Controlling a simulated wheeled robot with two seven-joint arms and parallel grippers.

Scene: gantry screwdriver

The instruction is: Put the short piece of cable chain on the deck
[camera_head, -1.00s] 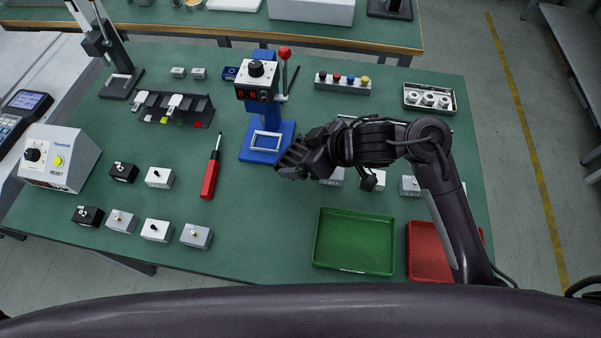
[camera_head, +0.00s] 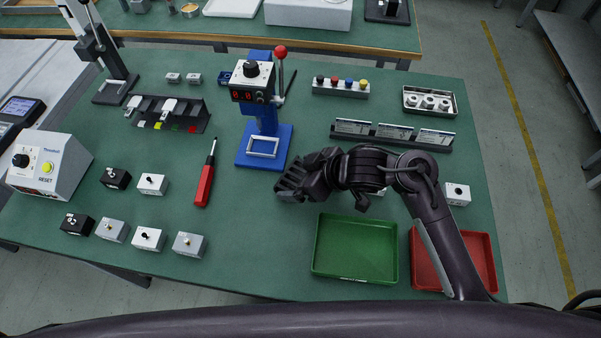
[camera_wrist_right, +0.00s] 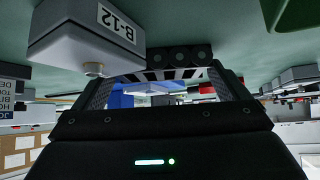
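A short dark cable chain piece with round link joints (camera_wrist_right: 180,57) lies across my right gripper's fingertips in the right wrist view. My right gripper (camera_wrist_right: 168,78) has its fingers at either end of the chain and appears shut on it. In the head view this gripper (camera_head: 290,186) is low over the table, in front of the blue press stand; the chain merges with the dark fingers there. Its contact with the table is hidden. I cannot tell which surface is the deck. My left gripper is out of view.
The blue stand (camera_head: 246,157) is just beyond my right gripper. A grey box marked B-12 (camera_wrist_right: 85,35) is close beside the fingers. A green tray (camera_head: 355,274) and a red tray (camera_head: 480,250) are at front right. A red-handled screwdriver (camera_head: 204,185) lies left; table between is clear.

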